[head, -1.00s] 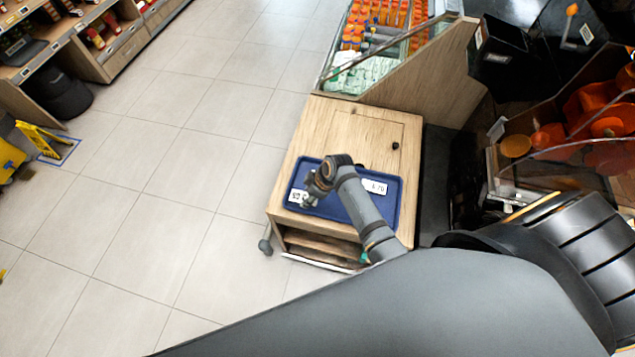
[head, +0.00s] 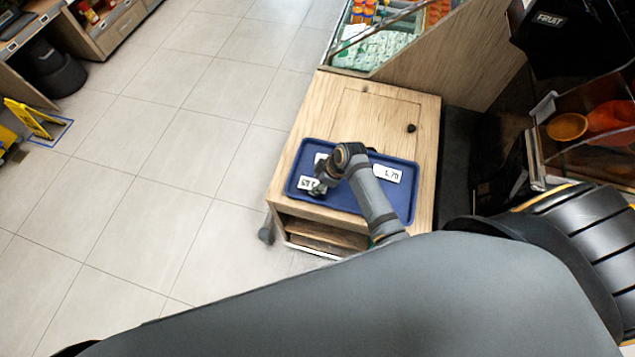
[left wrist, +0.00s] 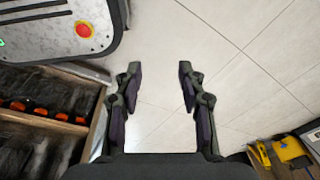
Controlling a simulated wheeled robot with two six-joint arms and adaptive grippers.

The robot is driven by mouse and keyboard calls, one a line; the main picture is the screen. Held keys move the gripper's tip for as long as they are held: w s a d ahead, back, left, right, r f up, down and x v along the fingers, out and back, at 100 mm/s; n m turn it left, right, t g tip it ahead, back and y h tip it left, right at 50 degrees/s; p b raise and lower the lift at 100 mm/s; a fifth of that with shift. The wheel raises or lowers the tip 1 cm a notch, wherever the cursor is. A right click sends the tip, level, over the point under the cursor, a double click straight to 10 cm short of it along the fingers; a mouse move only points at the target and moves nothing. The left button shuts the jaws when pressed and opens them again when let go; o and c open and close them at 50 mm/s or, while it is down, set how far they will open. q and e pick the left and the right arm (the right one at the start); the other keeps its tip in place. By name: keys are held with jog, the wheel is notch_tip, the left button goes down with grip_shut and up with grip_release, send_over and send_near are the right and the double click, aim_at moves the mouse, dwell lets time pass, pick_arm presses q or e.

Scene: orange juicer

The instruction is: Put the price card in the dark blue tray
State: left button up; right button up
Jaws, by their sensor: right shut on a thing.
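The dark blue tray (head: 345,203) lies on top of a wooden cabinet in the head view. My right gripper (head: 317,189) is over the tray's left part, shut on a white price card (head: 307,183) with dark print. I cannot tell whether this card touches the tray floor. A second white card (head: 388,173), reading about 4.70, lies in the tray's right part. A third white card (head: 320,157) shows partly behind my right arm at the tray's far side. My left gripper (left wrist: 157,78) is open and empty above floor tiles in the left wrist view.
The wooden cabinet (head: 375,115) has a round black knob and an open shelf below. A glass-fronted display of bottles (head: 375,40) stands behind it. Orange bowls (head: 567,127) are at right. Tiled floor at left is clear up to a yellow stand (head: 30,118).

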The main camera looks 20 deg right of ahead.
jog(key=shift+s, duration=0.1)
jog(key=o, duration=1.1)
jog(key=shift+f, duration=0.1)
pick_arm(q)
jog(key=shift+s+d, duration=0.1)
jog(key=shift+s, duration=0.95)
pick_arm(e)
jog(key=v, duration=1.2)
jog(key=shift+d, duration=0.1)
pick_arm(q)
jog(key=shift+s, duration=0.1)
